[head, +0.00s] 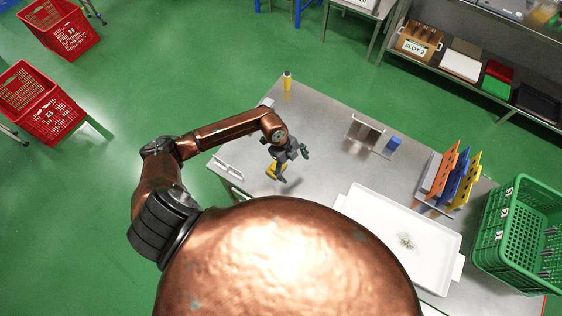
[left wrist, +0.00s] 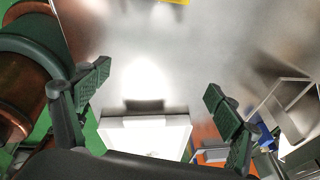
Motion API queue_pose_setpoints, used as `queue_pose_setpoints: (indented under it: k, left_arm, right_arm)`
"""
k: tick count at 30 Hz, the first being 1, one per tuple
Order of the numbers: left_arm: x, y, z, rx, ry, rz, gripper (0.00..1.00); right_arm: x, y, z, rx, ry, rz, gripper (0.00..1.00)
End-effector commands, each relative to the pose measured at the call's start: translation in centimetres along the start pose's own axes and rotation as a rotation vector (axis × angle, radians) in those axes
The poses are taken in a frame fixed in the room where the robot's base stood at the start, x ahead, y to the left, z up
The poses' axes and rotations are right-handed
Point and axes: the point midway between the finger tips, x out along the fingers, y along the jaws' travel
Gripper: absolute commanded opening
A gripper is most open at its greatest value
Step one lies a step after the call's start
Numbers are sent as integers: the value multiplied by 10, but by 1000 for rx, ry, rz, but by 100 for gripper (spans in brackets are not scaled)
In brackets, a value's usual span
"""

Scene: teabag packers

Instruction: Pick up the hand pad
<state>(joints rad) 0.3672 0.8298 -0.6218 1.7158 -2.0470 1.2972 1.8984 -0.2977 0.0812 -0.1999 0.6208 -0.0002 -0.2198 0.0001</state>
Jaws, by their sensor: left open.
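My left gripper (head: 297,152) is above the steel table (head: 325,110), open and empty; its two dark fingers stand wide apart in the left wrist view (left wrist: 157,92), with bare table between them. A yellow item (head: 271,171) lies just below the gripper in the head view, partly hidden by it. A yellow edge (left wrist: 172,2) shows at the top of the left wrist view. A small blue block (head: 394,144) sits to the right by a metal holder (head: 364,132). I cannot tell for sure which is the hand pad. My right gripper is not in view.
A white tray (head: 350,212) lies at the table's front right. Orange, blue and yellow racks (head: 462,178) and a green crate (head: 488,222) stand at the right. A yellow-and-black upright item (head: 287,82) stands at the back. The table's middle is fairly clear.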

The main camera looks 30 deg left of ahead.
Motion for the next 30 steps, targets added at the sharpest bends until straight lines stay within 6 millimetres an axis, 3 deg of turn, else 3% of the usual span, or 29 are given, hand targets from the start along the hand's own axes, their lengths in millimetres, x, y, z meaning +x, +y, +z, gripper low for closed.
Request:
queue_pose_setpoints:
  k: [1, 3, 6, 17, 24, 30]
  left_arm:
    - [-3, 4, 28, -29, -88, 41, 86]
    - [-7, 11, 58, -66, -184, 86, 86]
    - [-11, 16, 80, -100, -262, 120, 86]
    - [20, 22, 94, -106, -284, 133, 86]
    - [52, 29, 105, -105, -281, 132, 86]
    - [60, 31, 109, -105, -283, 129, 86]
  right_arm:
    - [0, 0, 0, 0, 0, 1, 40]
    - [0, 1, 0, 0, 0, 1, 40]
    - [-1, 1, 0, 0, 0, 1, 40]
    - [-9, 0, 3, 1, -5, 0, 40]
    - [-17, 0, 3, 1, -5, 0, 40]
    - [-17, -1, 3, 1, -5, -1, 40]
